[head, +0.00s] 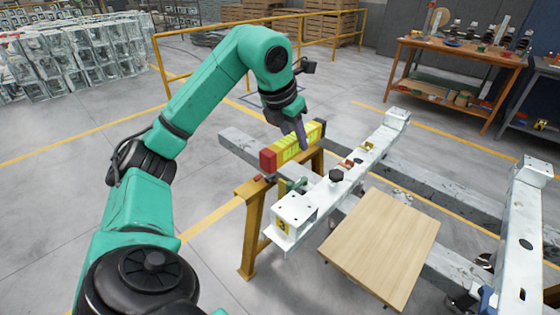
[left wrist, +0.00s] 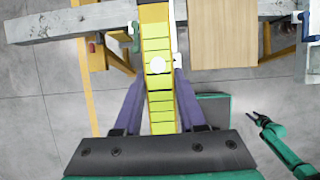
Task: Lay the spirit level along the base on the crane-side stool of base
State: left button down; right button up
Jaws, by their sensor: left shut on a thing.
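The spirit level (head: 291,152) is a yellow bar with a red end. My left gripper (head: 301,134) is shut on it from above; it looks held level beside the near white rail. In the left wrist view the level (left wrist: 158,100) runs between my gripper's fingers (left wrist: 150,100). The base is a white metal frame with a near rail (head: 345,180) and raised end blocks, one near (head: 296,208) and one far (head: 397,116). I cannot tell which is the crane-side stool. My right gripper (left wrist: 255,118) shows small in the left wrist view, its jaws unclear.
A yellow trestle (head: 252,215) carries a grey beam (head: 238,143) beneath the level. A wooden board (head: 382,240) lies beside the near rail. A second white rail (head: 525,235) stands at the right. A workbench (head: 455,55) and yellow railing (head: 200,33) are farther back.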

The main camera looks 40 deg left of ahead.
pick_arm(q)
jog(key=f+b, duration=0.2)
jog(key=f, duration=0.4)
jog(key=f+b, duration=0.2)
jog(key=f, duration=0.5)
jog(key=d+f+b, duration=0.1)
jog(key=f+b, duration=0.1)
jog(key=f, duration=0.5)
jog(key=shift+w, duration=0.25)
jog(key=shift+a+r, duration=0.1)
jog(key=shift+c, duration=2.4)
grip_release()
